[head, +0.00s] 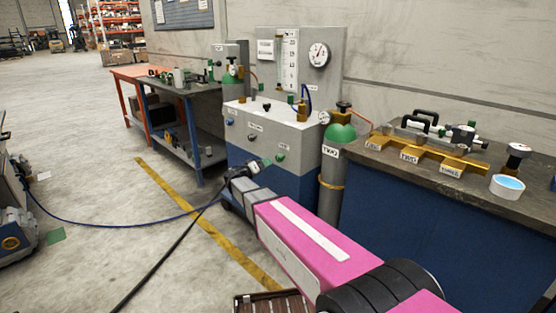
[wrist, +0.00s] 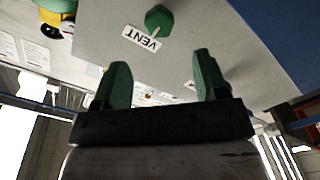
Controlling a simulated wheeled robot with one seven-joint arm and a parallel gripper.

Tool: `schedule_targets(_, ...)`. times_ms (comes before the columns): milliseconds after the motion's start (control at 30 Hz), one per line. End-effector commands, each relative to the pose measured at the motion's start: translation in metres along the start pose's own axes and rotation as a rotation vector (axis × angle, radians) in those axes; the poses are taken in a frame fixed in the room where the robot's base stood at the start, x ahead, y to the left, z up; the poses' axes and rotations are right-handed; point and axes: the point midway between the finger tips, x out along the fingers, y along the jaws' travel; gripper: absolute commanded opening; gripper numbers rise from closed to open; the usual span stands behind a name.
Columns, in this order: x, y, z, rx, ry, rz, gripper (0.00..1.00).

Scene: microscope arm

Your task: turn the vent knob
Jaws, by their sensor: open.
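The vent knob is a small green faceted knob (wrist: 158,18) at the top of the wrist view, with a white VENT label (wrist: 142,38) beside it. In the head view a green knob (head: 281,157) sits low on the right of the grey cabinet front. My gripper (wrist: 160,62) is open, its two green-tipped fingers wide apart and nothing between them. In the wrist view the knob lies beyond the fingertips, roughly in line with the gap. In the head view my gripper (head: 262,164) is just left of the green knob, close to the panel.
The grey-and-blue cabinet (head: 312,160) carries other knobs, a gauge (head: 319,54) and bottles. A green-topped cylinder (head: 335,165) stands at its right. A workbench (head: 400,178) with fittings is further right. A blue hose (head: 120,225) crosses the floor at left.

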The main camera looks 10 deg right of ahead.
Motion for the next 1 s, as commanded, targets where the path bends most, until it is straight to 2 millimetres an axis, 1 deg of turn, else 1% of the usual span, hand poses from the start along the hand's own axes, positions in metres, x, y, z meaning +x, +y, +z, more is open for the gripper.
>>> schedule_targets(167,0.025,0.000,0.001,-0.001,-0.003,0.001,0.67)
schedule_targets(400,0.069,0.000,0.001,-0.001,-0.005,0.001,0.67)
schedule_targets(600,0.094,0.000,0.001,-0.002,-0.004,0.000,0.67)
schedule_targets(800,0.103,0.000,0.001,-0.002,-0.003,-0.001,0.67)
schedule_targets(1000,0.104,0.000,0.002,-0.002,-0.003,-0.001,0.67)
